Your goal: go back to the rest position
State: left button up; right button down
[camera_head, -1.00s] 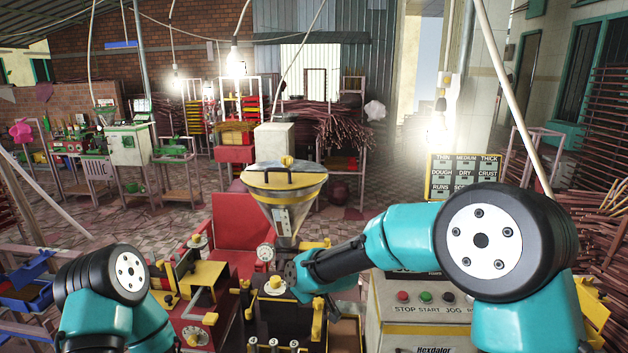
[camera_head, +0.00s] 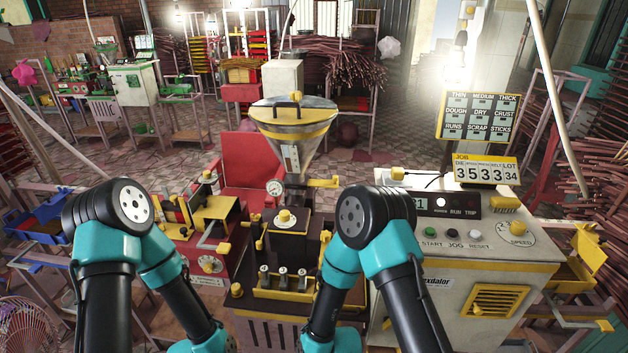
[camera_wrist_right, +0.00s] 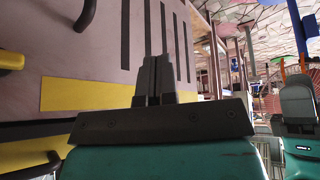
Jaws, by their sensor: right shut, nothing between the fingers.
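In the head view both of my teal and black arms are drawn in and folded at the bottom of the picture, the left arm before the red machine and the right arm before the extruder. Neither gripper's fingers show in the head view. In the right wrist view my right gripper (camera_wrist_right: 154,80) is shut and empty. Its dark fingers point at a pale panel with dark slots (camera_wrist_right: 165,38) and a yellow band (camera_wrist_right: 85,90); I cannot tell whether they touch it.
The extruder with its metal hopper (camera_head: 291,130) stands in the middle. A control cabinet (camera_head: 470,255) with a job display (camera_head: 484,172) is at the right. A red chair (camera_head: 248,165) stands behind. Tiled floor is open further back.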

jog(key=s+d+m+g, duration=0.1)
jog(key=s+d+m, duration=0.2)
jog(key=d, duration=0.4)
jog(key=s+d+m+g, duration=0.1)
jog(key=s+d+m, duration=0.2)
jog(key=d+m, duration=0.2)
jog(key=s+d+r+m+g, duration=0.1)
jog(key=s+d+m, duration=0.2)
jog(key=d, duration=0.7)
jog(key=shift+s+d+m+h, duration=0.2)
jog(key=shift+s+m+h, duration=0.15)
jog(key=shift+m, duration=0.45)
jog(key=shift+r, duration=0.1)
